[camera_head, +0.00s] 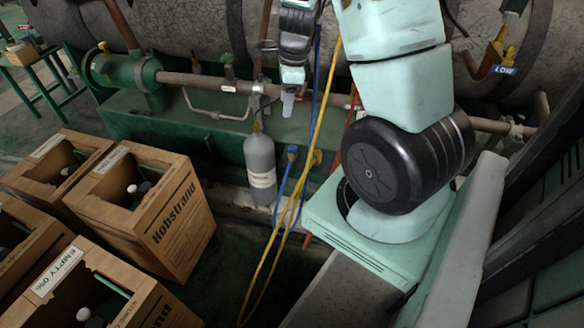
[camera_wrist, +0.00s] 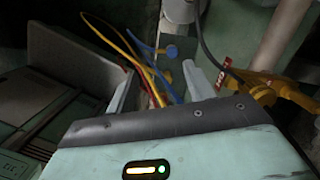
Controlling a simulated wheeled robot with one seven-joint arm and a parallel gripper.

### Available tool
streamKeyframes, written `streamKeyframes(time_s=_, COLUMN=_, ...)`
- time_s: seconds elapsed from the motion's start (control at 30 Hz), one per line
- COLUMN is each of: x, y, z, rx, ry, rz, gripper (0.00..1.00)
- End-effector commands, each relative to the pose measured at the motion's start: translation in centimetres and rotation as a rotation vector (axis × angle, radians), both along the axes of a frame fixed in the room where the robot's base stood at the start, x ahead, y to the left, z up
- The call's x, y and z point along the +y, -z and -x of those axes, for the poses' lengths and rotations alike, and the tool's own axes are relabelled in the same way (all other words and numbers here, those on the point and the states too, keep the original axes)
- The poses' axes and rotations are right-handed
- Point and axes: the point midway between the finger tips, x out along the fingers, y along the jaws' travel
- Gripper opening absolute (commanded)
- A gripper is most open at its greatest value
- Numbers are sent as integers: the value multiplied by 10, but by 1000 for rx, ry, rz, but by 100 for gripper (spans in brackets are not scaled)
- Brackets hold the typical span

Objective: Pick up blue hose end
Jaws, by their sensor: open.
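The blue hose (camera_head: 313,100) hangs down in the head view, with a blue fitting (camera_head: 292,153) on a blue hose below my gripper. In the wrist view a blue fitting (camera_wrist: 171,51) shows near the grey post, with a blue hose (camera_wrist: 167,84) running down from it. Nothing appears held. Depth between jaws and fitting is hard to tell.
Cardboard boxes (camera_head: 152,212) fill the left. A large tank (camera_head: 190,30) and its pipe (camera_head: 205,82) lie behind.

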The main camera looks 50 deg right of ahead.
Motion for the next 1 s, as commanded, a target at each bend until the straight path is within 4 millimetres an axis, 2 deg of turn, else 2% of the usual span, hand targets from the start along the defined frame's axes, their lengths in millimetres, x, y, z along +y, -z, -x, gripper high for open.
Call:
streamKeyframes(time_s=0.03, x=-14, y=16, z=5, rx=7, ry=68, rz=6, gripper=52)
streamKeyframes(time_s=0.1, x=-25, y=23, z=9, rx=12, ry=131, rz=9, gripper=52)
streamKeyframes(time_s=0.2, x=-32, y=33, z=11, rx=16, ry=171, rz=11, gripper=52)
streamKeyframes(time_s=0.7, x=-26, y=130, z=2, rx=16, ry=169, rz=10, gripper=52)
streamKeyframes(time_s=0.8, x=-25, y=140, z=0, rx=16, ry=170, rz=11, gripper=52)
streamKeyframes(time_s=1.0, x=-24, y=147, z=-1, rx=16, ry=169, rz=11, gripper=52)
